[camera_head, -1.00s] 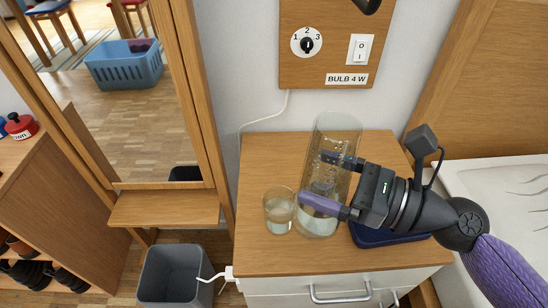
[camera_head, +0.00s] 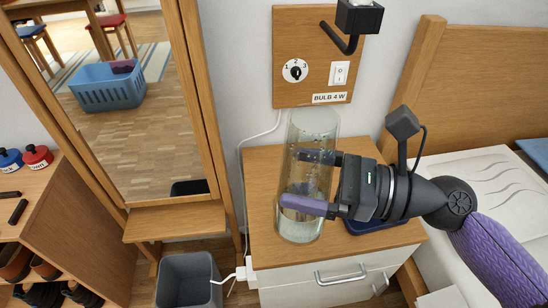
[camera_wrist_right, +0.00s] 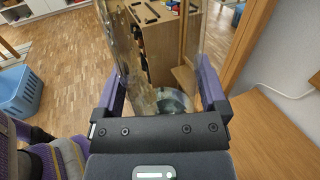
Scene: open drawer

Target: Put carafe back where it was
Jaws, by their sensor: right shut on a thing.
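The carafe (camera_head: 303,212) is a tall clear glass vessel with some water in it. It stands roughly upright over the left part of the wooden nightstand top (camera_head: 262,165); I cannot tell whether its base touches the top. My right gripper (camera_head: 300,180) comes from the right and is shut around the carafe's middle, one finger on each side. In the right wrist view the clear carafe (camera_wrist_right: 172,98) fills the space between the fingers. The left gripper is not in view.
A dark blue flat object (camera_head: 368,226) lies on the nightstand under my right gripper. The switch board (camera_head: 312,80) with a lamp is on the wall behind. A mirror stand (camera_head: 175,220) and a grey bin (camera_head: 188,283) are to the left; a bed is to the right.

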